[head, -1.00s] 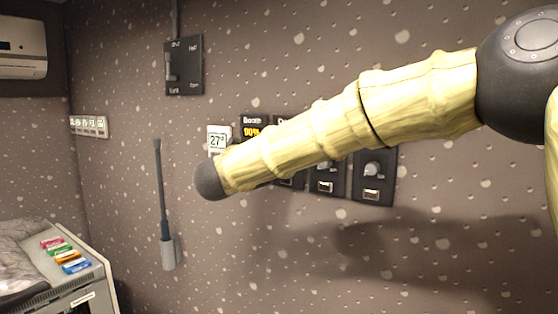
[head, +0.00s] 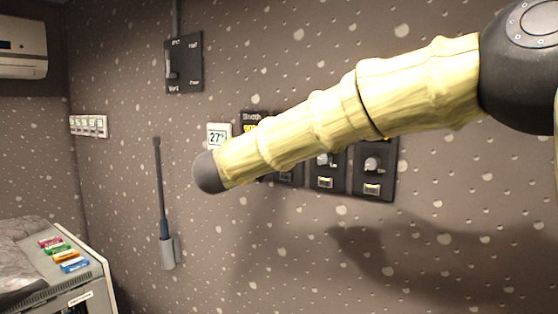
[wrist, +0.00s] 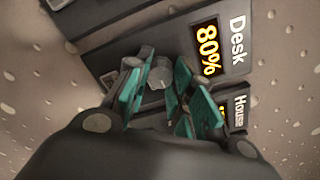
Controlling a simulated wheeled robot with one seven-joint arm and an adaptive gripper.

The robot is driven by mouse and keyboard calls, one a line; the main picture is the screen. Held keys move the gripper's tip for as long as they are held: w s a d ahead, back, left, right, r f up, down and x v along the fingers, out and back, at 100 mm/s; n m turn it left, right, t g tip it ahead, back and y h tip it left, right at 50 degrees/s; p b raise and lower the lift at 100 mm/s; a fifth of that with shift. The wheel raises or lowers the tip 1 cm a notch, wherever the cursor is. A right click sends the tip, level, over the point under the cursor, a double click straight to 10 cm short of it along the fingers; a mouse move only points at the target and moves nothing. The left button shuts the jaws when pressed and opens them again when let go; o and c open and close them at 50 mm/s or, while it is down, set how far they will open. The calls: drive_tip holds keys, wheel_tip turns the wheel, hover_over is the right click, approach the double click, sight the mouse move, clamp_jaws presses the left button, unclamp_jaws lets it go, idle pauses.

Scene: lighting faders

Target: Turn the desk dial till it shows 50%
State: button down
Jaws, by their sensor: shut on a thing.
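In the wrist view the Desk panel (wrist: 180,35) is dark and seen tilted. Its lit orange display (wrist: 207,48) reads 80%. The desk dial (wrist: 160,72) is a grey knob between the teal finger pads of my gripper (wrist: 160,88), which is shut on it. The pads cover part of the knob. In the head view my arm crosses in front of the row of panels, and my gripper and the knob it holds are hidden behind it.
A panel marked House (wrist: 238,115) sits beside the Desk panel. In the head view two more dial panels show below my arm, the rightmost one (head: 374,172) clearest. A thermostat (head: 218,136) is close to my arm. A dark switch plate (head: 184,64) is higher up.

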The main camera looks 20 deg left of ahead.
drive_tip(key=shift+n+p, duration=2.85)
drive_tip(key=shift+n, duration=5.15)
drive_tip(key=shift+f, duration=0.1)
drive_tip(key=c, duration=1.2)
unclamp_jaws()
